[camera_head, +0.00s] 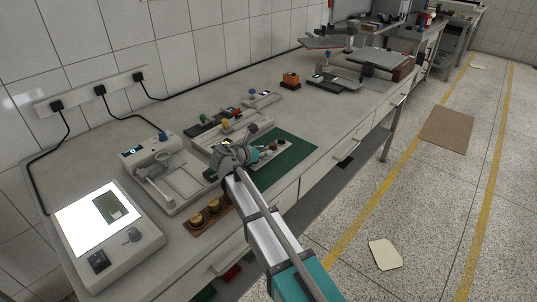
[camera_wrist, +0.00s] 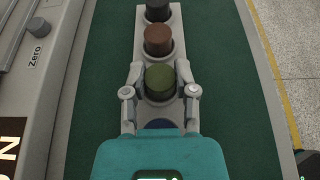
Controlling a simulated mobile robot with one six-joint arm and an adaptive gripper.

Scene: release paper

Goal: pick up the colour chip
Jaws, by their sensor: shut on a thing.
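In the wrist view, several round colour chips stand in a row on a pale grey strip (camera_wrist: 176,22). They are a dark grey one (camera_wrist: 158,10), a brown one (camera_wrist: 158,40), a green one (camera_wrist: 160,76) and a blue one (camera_wrist: 160,124), mostly hidden by my gripper body. My gripper (camera_wrist: 160,84) has its two fingers on either side of the green chip and is shut on it. The green chip is still in line with the row; I cannot tell whether it touches the strip. In the head view my gripper (camera_head: 253,157) is low over the green mat (camera_head: 297,152).
A light box (camera_head: 88,208) with a bright panel stands at the left front. A grey device (camera_head: 150,152) and a wooden block with brass weights (camera_head: 196,221) are nearby. An orange block (camera_head: 290,81) and a flat-plate press (camera_head: 378,60) stand farther back. The right mat end is clear.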

